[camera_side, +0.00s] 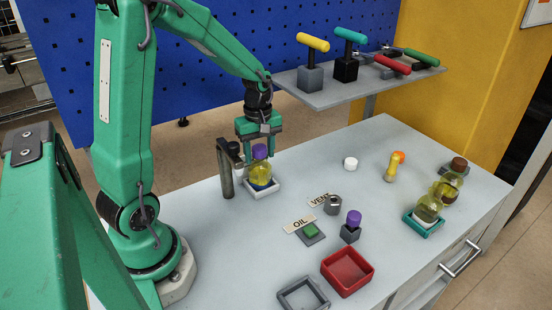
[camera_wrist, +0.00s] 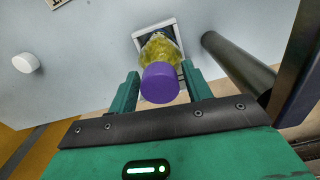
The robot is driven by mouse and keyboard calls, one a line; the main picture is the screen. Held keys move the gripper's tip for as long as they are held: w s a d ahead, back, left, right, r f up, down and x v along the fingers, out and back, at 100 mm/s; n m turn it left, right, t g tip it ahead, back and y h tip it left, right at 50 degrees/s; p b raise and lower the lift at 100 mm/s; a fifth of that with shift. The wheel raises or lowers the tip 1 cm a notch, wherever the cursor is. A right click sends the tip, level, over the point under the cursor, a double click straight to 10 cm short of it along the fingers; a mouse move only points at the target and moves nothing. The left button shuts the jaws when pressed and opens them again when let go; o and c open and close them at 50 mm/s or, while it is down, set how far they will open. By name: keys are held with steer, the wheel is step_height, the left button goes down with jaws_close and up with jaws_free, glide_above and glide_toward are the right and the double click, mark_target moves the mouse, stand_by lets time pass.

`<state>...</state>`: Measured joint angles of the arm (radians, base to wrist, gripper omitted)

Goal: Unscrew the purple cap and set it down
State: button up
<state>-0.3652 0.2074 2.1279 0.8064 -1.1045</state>
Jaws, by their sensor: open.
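The purple cap (camera_side: 259,151) sits on top of a yellow-green bottle (camera_side: 260,172). The bottle stands upright in a white square tray (camera_side: 264,191). In the wrist view the cap (camera_wrist: 160,82) is between the ends of my fingers, with the bottle (camera_wrist: 161,48) beyond it. My gripper (camera_side: 259,146) is open above the bottle, its fingers coming down on either side of the cap. In the wrist view my gripper's fingers (camera_wrist: 161,90) stand apart from the cap, with gaps showing.
A dark post (camera_side: 225,168) with a bracket stands close left of the bottle. A white disc (camera_side: 350,163), another purple-topped piece (camera_side: 354,218), a red tray (camera_side: 347,270) and a grey tray (camera_side: 303,294) are on the table. Other bottles (camera_side: 428,207) stand right. Open table lies around the disc.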

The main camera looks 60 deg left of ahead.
steer(key=shift+m, duration=0.5)
steer(key=shift+m, duration=0.6)
steer(key=shift+m, duration=0.9)
steer(key=shift+m, duration=0.7)
steer(key=shift+m, duration=1)
